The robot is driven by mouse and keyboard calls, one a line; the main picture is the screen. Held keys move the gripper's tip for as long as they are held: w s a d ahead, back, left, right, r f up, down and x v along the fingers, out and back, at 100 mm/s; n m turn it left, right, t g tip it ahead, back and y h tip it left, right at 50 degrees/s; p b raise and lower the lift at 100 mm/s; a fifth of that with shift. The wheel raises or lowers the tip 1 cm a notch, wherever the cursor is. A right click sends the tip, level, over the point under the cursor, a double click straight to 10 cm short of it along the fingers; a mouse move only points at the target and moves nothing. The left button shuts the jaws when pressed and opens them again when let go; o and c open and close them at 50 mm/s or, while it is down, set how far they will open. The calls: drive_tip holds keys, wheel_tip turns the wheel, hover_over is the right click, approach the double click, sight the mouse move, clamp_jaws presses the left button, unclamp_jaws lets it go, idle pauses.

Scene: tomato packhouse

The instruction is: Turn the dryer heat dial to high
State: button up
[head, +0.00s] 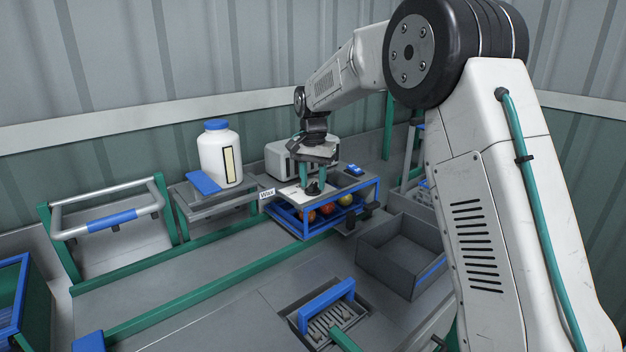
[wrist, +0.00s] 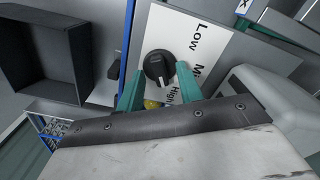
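The dryer's black heat dial (wrist: 157,66) sits on a white label plate (wrist: 205,52) in the wrist view. The plate reads Low, a partly hidden word starting with M, and High. A small pale mark shows on the dial's lower edge, on the side toward High; its exact setting is hard to tell. My gripper (wrist: 160,72) has its two green fingers on either side of the dial, seemingly with slight gaps. In the head view, my gripper (head: 313,182) points down over the dial (head: 314,188) on top of the blue-framed dryer (head: 286,219).
Tomatoes (head: 326,209) lie inside the dryer frame. A grey open bin (head: 392,275) is at right. A blue-handled brush tray (head: 328,305) is in front.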

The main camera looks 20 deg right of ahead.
sight(313, 184)
wheel_tip(313, 184, up, 8)
drive_tip(key=shift+f, duration=0.15)
idle(0.5)
drive_tip(key=s+f+n, duration=0.1)
drive_tip(key=s+f, duration=0.1)
drive_tip(key=f, duration=0.1)
drive_tip(key=shift+s+d+n+g, duration=0.1)
drive_tip(key=shift+s+n+g, duration=0.1)
drive_tip(key=shift+n+g, duration=0.15)
drive_tip(key=s+n, duration=0.1)
drive_tip(key=s, duration=0.2)
drive_tip(key=shift+s+d+f, duration=0.1)
drive_tip(key=shift+f, duration=0.05)
drive_tip(key=s+d+n+t, duration=0.2)
drive_tip(key=s+n, duration=0.3)
drive_tip(key=s, duration=3.6)
drive_tip(key=shift+s+d, duration=0.15)
drive_tip(key=shift+d, duration=0.45)
